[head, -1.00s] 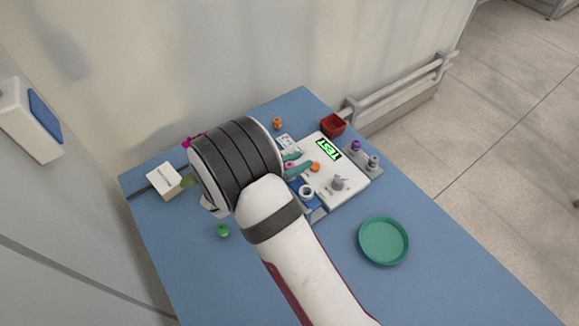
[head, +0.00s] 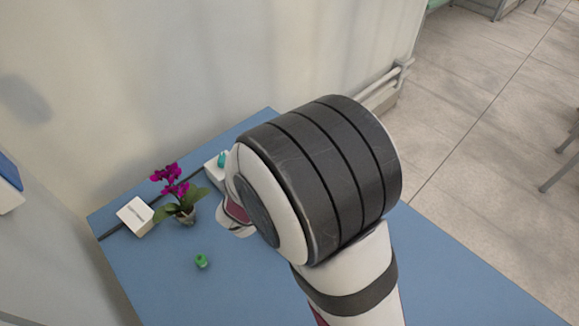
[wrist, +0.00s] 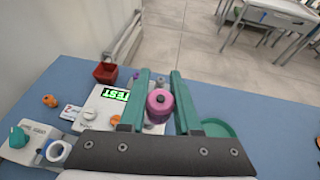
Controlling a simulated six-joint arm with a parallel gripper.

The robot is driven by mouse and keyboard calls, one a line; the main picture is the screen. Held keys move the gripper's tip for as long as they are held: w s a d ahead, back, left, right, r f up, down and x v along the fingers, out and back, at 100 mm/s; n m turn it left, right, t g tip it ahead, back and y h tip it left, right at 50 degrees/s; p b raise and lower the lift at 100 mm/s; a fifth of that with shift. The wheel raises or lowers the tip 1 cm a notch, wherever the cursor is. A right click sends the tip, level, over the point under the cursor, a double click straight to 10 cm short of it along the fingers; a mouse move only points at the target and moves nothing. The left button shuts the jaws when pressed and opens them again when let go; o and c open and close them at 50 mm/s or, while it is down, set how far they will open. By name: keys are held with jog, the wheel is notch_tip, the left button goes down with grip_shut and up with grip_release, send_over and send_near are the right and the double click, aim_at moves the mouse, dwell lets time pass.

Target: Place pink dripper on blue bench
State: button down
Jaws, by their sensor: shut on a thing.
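The pink dripper (wrist: 160,103) shows in the wrist view between the two teal fingers of my gripper (wrist: 160,80). My gripper is shut on it and holds it up over the bench area near the white TEST device. The blue bench (wrist: 270,107) spreads below and around it, and it also shows in the head view (head: 150,285). In the head view my arm hides the gripper and the pink dripper. The height of the dripper above the bench is hard to tell.
The wrist view shows a white TEST device (wrist: 103,107), a red bin (wrist: 106,72), an orange dripper (wrist: 50,101), a purple dripper (wrist: 135,76) and a green saucer (wrist: 218,128). The head view shows an orchid (head: 180,195), a white box (head: 135,216) and a green dripper (head: 201,261).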

jog(key=s+a+f, duration=0.2)
jog(key=s, duration=0.1)
jog(key=s+a+f, duration=0.2)
jog(key=a+f, duration=0.1)
jog(key=shift+s+a+f, duration=0.1)
jog(key=shift+s+a, duration=0.25)
jog(key=shift+s, duration=0.05)
send_over(274, 261)
notch_tip(274, 261, down, 4)
notch_tip(274, 261, down, 10)
jog(key=c, duration=0.6)
grip_release()
jog(key=shift+f, duration=0.15)
